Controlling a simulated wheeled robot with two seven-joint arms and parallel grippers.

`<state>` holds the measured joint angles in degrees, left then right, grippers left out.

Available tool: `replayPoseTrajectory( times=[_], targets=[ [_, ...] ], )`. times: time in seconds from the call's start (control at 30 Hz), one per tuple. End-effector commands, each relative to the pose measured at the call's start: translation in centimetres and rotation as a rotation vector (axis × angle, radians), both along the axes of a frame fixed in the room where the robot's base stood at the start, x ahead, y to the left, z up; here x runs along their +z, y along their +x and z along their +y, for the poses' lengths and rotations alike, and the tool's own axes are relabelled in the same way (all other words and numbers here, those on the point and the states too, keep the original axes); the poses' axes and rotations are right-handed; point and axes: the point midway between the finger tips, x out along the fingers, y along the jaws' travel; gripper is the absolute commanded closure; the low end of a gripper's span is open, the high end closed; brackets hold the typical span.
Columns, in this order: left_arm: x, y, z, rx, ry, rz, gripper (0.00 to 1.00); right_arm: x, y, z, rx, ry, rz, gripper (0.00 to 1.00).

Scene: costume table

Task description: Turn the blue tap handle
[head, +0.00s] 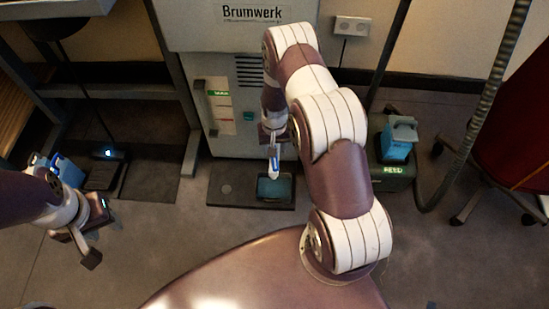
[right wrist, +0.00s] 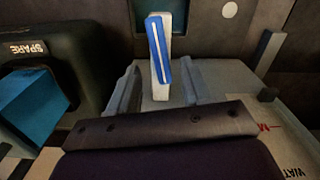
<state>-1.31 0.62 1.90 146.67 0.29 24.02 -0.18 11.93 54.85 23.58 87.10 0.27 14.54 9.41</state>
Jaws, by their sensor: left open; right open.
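The blue tap handle (head: 275,154), a slim bar with a pale stripe, is on the front of the grey Brumwerk machine (head: 270,90). In the right wrist view the handle (right wrist: 159,50) lies along a pale grey tap piece, slightly tilted. My right gripper (right wrist: 158,85) is open, with one finger on each side of the tap's line. The handle shows mostly beyond the fingertips; I cannot tell whether either finger touches it. In the head view my right arm partly hides this gripper. My left gripper (head: 78,246) is open and empty at the far left, away from the machine.
A teal tray (head: 275,189) sits in the dark base below the tap. A hose (head: 490,95) hangs at the right. The floor left of the machine is partly clear.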

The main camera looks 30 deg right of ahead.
Motion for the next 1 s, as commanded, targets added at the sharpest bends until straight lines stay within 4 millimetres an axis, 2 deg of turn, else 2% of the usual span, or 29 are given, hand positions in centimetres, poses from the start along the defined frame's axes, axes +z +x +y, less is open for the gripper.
replayPoseTrajectory(
  times=[0.03,0.2,0.53,0.6,0.67,0.7,1.0],
  targets=[
    [-1.2,0.0,0.0,0.000,0.000,0.000,0.57,-1.7,0.0,0.0,0.000,0.000,-0.001,0.51],
    [-2.1,0.0,0.0,0.000,0.000,0.000,0.57,-3.8,0.0,0.0,0.000,0.001,-0.001,0.51],
    [-2.1,0.0,0.0,0.000,0.000,0.000,0.57,-4.1,0.1,0.0,0.001,0.000,-0.002,0.51],
    [-2.2,0.0,0.0,0.000,0.000,0.000,0.57,-4.1,0.1,0.0,0.001,0.000,-0.002,0.74],
    [-2.2,0.0,0.0,0.000,0.000,0.000,0.57,-4.1,0.1,0.0,0.001,0.000,-0.002,0.93],
    [-2.2,0.0,0.0,0.000,0.000,0.000,0.57,-4.1,0.1,0.0,0.001,0.000,-0.002,1.00],
    [-1.9,0.0,0.0,0.000,0.000,0.000,0.57,-4.0,0.1,0.0,0.025,0.000,-0.002,1.00]
  ],
)
